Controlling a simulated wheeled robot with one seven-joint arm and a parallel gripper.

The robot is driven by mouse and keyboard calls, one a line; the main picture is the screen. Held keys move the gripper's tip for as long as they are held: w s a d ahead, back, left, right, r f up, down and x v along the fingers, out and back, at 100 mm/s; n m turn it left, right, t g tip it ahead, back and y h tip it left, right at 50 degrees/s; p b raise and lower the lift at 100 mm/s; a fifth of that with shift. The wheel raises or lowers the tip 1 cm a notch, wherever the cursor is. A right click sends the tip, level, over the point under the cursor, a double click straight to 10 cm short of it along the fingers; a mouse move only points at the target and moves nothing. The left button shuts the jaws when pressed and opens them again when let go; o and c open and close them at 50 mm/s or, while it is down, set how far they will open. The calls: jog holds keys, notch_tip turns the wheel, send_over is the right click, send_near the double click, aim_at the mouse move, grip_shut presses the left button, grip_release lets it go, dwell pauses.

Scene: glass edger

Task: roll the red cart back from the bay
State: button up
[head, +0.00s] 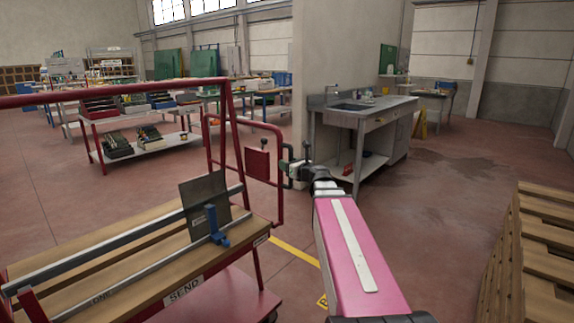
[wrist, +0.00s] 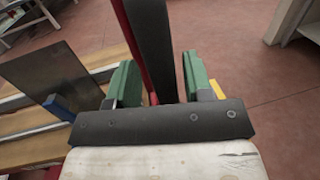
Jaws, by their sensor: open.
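The red cart (head: 215,302) stands at the lower left in the head view, with wooden beds, metal rails and a "SEND" label. Its red tubular handle (head: 281,190) rises at its right end. My gripper (head: 297,172) is at the handle's upright in the head view. In the wrist view, my gripper (wrist: 158,82) is open, its green fingers spread. A thin red bar (wrist: 133,50) and a wider dark upright show between the fingers. I cannot tell whether either finger touches the bar.
A dark pane (head: 205,200) stands on the cart beside a blue clamp (head: 210,226). A sink bench (head: 362,115) stands behind my gripper, and stacked wooden pallets (head: 530,250) are at the right. A yellow floor line (head: 295,250) runs beside the cart. Floor between bench and pallets is clear.

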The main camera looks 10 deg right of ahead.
jog(key=v, duration=1)
jog(key=shift+a, duration=0.1)
